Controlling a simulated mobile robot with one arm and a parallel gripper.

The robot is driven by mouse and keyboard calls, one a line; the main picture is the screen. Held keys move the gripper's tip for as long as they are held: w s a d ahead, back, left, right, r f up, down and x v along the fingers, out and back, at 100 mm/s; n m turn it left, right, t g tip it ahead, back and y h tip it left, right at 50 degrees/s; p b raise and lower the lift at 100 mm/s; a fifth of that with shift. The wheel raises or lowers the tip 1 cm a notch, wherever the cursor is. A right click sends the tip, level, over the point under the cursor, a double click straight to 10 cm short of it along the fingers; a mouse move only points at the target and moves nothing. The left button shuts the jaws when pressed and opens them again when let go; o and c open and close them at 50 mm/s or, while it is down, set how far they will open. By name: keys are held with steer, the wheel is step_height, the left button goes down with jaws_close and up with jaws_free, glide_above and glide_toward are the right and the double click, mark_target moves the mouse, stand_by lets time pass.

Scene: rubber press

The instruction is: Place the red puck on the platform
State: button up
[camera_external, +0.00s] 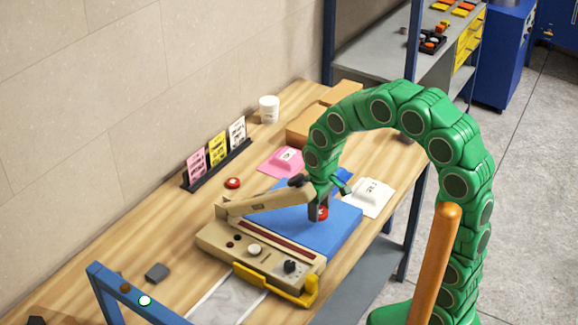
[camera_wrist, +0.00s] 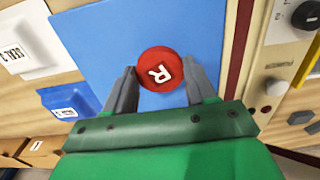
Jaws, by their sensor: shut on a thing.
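The red puck (camera_wrist: 161,68), with a white R on its top, is between the two grey fingers of my gripper (camera_wrist: 161,80). In the external view the puck (camera_external: 323,213) shows beside the fingertips of my gripper (camera_external: 318,210), which is shut on it and points down.
A raised beige press arm (camera_external: 262,203) is close left of my gripper. A small red round item (camera_external: 232,183), a card rack (camera_external: 216,166) and a white cup (camera_external: 269,108) stand on the table.

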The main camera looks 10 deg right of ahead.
steer(key=shift+w+a+f, duration=0.15)
steer(key=shift+w+f, duration=0.15)
steer(key=shift+f, duration=1.65)
steer(key=shift+f, duration=0.15)
steer(key=o, duration=1)
steer(key=shift+o, duration=0.2)
step_height(320, 180, up, 12)
steer(key=shift+r, duration=0.15)
